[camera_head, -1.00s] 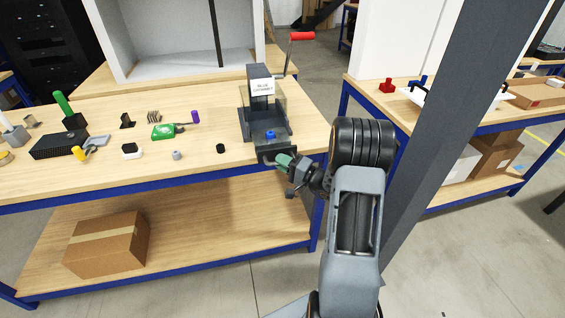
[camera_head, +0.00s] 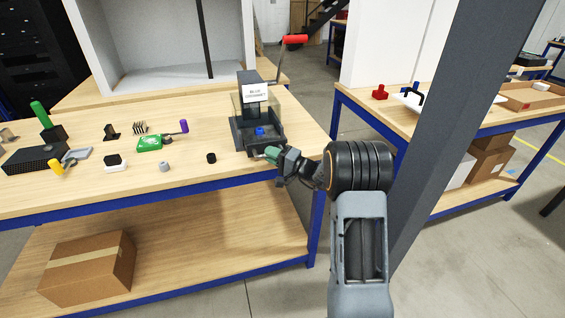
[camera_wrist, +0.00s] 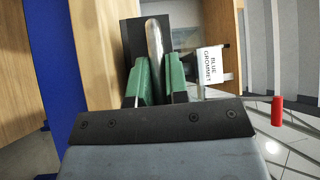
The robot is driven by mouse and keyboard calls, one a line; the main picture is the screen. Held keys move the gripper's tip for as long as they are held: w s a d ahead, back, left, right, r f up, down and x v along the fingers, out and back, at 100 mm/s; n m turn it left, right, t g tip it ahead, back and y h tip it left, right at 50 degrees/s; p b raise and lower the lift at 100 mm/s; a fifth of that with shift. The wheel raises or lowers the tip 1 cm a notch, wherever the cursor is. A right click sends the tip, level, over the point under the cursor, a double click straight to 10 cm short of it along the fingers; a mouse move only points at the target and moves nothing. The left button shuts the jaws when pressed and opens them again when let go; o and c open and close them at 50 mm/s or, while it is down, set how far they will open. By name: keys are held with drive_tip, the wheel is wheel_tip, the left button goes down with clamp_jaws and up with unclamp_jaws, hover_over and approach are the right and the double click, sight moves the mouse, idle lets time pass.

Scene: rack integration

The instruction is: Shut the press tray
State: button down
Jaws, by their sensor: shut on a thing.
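The dark press (camera_head: 246,108) with a "BLUE GROMMET" label stands at the right end of the wooden bench. Its dark tray (camera_head: 250,147) is low at the front, with a blue grommet (camera_head: 259,131) on it. My gripper (camera_head: 272,154) is at the tray's front. In the wrist view, the green fingers of my gripper (camera_wrist: 157,80) are shut on a rounded silver handle bar (camera_wrist: 154,40). The dark part behind the bar (camera_wrist: 131,45) looks like the tray front. How far the tray is in is hard to tell.
The press's red-handled lever (camera_head: 295,39) is raised. Left of the press lie a black cap (camera_head: 211,157), a grey ring (camera_head: 164,166) and a green part (camera_head: 149,144). A grey post (camera_head: 455,130) stands right of my arm. A second bench (camera_head: 400,115) is behind it.

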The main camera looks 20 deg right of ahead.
drive_tip(key=c, duration=1.1)
unclamp_jaws()
drive_tip(key=b+v, duration=0.1)
drive_tip(key=v, duration=1.3)
drive_tip(key=shift+b, duration=0.4)
drive_tip(key=shift+w, duration=0.1)
